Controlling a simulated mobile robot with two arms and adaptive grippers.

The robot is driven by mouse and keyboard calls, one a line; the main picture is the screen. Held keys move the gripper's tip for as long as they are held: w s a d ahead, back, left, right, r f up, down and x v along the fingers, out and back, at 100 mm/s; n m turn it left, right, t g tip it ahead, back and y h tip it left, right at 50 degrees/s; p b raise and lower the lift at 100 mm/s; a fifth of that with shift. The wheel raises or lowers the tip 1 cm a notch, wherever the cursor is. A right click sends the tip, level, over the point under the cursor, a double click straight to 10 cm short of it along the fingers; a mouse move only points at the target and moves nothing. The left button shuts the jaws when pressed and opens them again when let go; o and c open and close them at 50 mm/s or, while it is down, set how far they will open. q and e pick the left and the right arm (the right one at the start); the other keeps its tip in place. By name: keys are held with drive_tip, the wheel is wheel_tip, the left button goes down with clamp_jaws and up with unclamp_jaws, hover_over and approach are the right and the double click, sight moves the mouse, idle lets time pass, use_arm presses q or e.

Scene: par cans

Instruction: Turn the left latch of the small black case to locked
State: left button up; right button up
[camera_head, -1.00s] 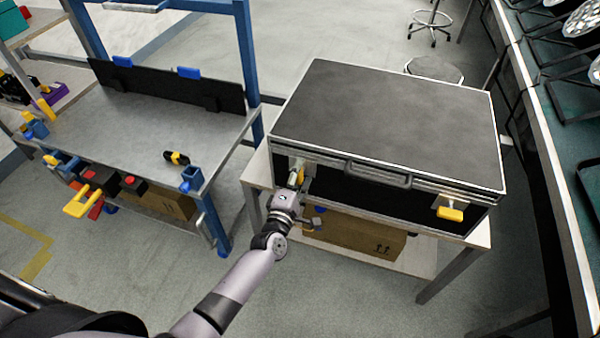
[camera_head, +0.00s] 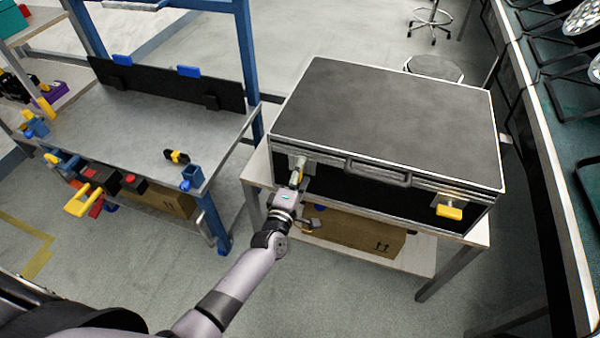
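The black case (camera_head: 390,110) with silver edges lies closed on a light-topped table. Its front carries a handle (camera_head: 378,172) in the middle. The left latch (camera_head: 301,163) is at the front left, mostly covered by my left gripper (camera_head: 296,180); a bit of yellow shows between the fingers. The gripper is at the latch, but whether its fingers are closed on it is too small to tell. The right latch (camera_head: 450,210) has a yellow knob, lying sideways and clear of any gripper. My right gripper does not show.
A cardboard box (camera_head: 355,232) sits on the shelf under the case. To the left stands a blue-framed workbench (camera_head: 160,110) with a yellow-black tool (camera_head: 177,157) on it. A round stool (camera_head: 434,68) is behind the case. Open floor lies in front.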

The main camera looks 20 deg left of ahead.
use_arm(q)
drive_tip(key=shift+o, duration=1.4)
drive_tip(key=s, duration=1.2)
drive_tip(key=shift+a, duration=0.2)
